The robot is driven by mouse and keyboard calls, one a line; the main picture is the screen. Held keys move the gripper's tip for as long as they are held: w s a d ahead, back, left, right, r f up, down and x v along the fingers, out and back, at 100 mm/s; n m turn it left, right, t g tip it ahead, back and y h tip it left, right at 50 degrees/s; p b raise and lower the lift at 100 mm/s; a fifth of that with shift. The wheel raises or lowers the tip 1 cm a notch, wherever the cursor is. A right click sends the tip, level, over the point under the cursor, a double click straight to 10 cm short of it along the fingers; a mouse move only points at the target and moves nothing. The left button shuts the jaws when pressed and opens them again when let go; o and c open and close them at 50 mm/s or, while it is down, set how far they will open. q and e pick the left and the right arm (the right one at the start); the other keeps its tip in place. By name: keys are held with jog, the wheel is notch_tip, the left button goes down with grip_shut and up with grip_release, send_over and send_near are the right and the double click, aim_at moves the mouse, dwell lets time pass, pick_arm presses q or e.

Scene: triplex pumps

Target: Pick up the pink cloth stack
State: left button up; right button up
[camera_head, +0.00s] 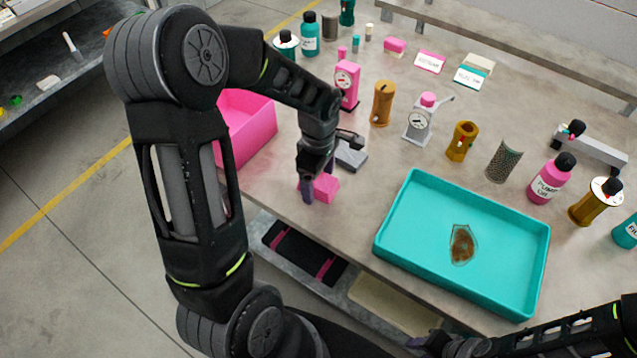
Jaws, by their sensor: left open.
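A small pink block that looks like the pink cloth stack (326,188) lies on the table near its front edge, right of the pink bin. My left gripper (317,182) points down at it with open jaws. One purple finger is at the stack's left side; the other is partly hidden behind the gripper. I cannot tell whether the fingers touch it. My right gripper (428,346) is at the bottom edge, partly cut off, and its jaws are unclear.
A pink bin (245,128) stands left of the gripper, and a grey block (351,155) lies just behind it. A teal tray (392,222) holding a bag with brown contents is to the right. Several pumps and bottles stand farther back.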

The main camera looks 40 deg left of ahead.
pick_arm(q)
jog(key=shift+c, duration=0.3)
jog(key=c, duration=1.4)
